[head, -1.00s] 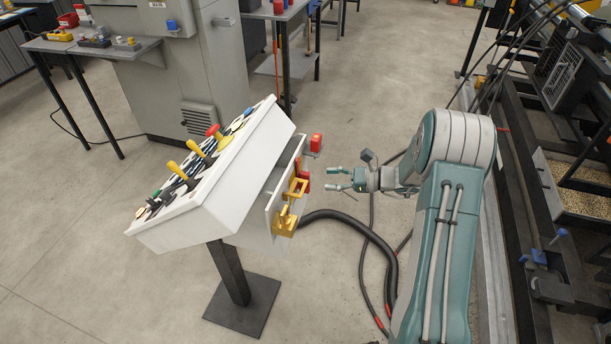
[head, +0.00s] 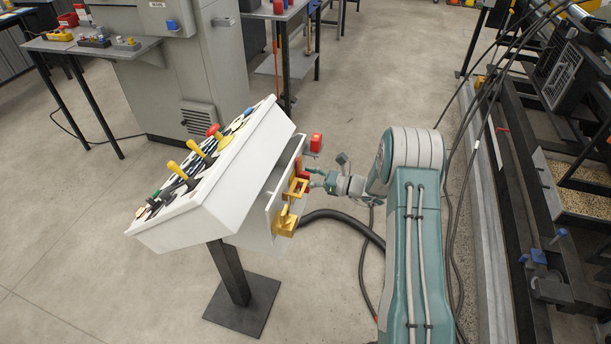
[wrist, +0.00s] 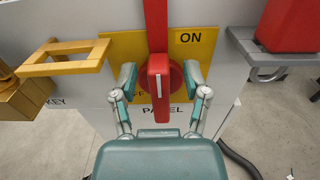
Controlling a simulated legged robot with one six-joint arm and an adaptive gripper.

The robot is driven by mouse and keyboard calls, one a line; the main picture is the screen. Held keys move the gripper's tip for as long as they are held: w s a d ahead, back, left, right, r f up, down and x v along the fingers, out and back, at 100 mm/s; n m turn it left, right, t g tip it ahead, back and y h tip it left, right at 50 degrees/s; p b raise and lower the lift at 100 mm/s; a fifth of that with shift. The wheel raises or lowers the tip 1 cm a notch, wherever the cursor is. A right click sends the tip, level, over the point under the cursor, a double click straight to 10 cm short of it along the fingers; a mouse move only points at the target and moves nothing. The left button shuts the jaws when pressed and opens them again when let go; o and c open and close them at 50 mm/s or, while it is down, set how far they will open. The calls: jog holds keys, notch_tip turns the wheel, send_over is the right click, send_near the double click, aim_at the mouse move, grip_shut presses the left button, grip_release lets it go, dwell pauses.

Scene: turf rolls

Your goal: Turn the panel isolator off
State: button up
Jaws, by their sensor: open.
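The panel isolator is a red handle (wrist: 159,85) with a white line on it, standing upright in the wrist view over a round red base. Its yellow plate (wrist: 204,50) shows ON at upper right; lettering at lower left is partly hidden, and PANEL is printed below. In the head view the red isolator (head: 303,168) is on the right side of the white console. My gripper (wrist: 158,82) is open, with one finger on each side of the handle; gaps seem to show on both sides. It also appears at the console's side in the head view (head: 311,178).
A yellow bracket (wrist: 65,58) marked KEY is left of the isolator, and a red block (wrist: 290,25) on a grey bracket is to the right. The white console (head: 190,225) has levers and knobs on top. Open floor lies in front.

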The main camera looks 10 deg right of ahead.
jog(key=shift+w+a, duration=0.2)
jog(key=shift+a, duration=0.2)
jog(key=shift+d, duration=0.1)
grip_shut()
